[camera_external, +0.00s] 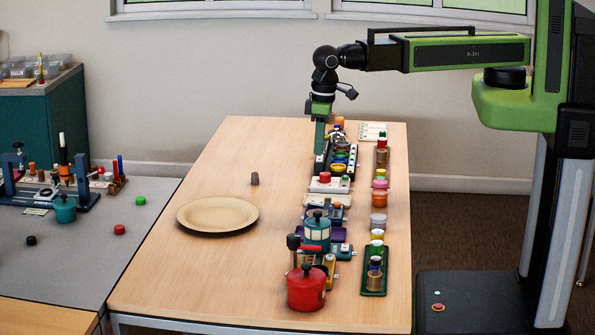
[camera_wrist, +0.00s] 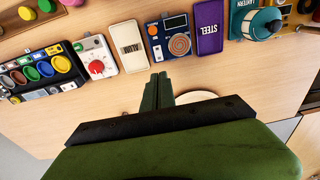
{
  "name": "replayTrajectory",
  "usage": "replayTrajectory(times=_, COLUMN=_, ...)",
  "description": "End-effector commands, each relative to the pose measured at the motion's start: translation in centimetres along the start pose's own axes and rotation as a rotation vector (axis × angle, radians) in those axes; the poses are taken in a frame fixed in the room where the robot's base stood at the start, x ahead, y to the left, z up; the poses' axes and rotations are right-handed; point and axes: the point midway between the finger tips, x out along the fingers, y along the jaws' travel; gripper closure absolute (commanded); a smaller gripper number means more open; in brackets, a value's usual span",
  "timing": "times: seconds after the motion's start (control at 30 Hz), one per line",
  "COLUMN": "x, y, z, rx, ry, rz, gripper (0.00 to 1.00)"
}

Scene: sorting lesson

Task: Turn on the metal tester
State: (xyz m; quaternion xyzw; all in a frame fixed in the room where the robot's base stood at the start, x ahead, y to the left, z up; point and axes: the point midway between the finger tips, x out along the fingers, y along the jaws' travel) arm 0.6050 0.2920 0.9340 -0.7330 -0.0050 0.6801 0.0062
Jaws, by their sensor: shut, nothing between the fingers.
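None of the devices has a readable tester label. A dark blue device (camera_wrist: 169,38) with a small display and a round coil-like disc sits between a cream tray (camera_wrist: 128,46) and a purple tray marked STEEL (camera_wrist: 209,28). A white box with a red knob (camera_wrist: 97,67) stands left of the cream tray; it also shows in the external view (camera_external: 324,185). My gripper (camera_wrist: 159,76) is shut and empty, fingers together, below the blue device in the wrist view and apart from it. In the external view, my gripper (camera_external: 319,160) points down above the row of devices.
A teal lantern (camera_external: 317,233) and red pot (camera_external: 306,288) stand at the near end. A wooden plate (camera_external: 217,214) and brown plug (camera_external: 254,179) lie on the clear left side.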

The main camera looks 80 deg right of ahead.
Motion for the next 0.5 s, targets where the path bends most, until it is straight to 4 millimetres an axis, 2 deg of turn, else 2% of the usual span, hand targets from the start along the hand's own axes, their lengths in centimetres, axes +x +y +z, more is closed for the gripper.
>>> replayTrajectory(times=0.2, x=-0.2, y=0.1, z=1.0, rx=-0.004, ry=0.056, rz=0.014, gripper=1.0)
replayTrajectory(times=0.5, x=-0.1, y=0.0, z=0.8, rx=-0.003, ry=0.065, rz=0.016, gripper=1.0)
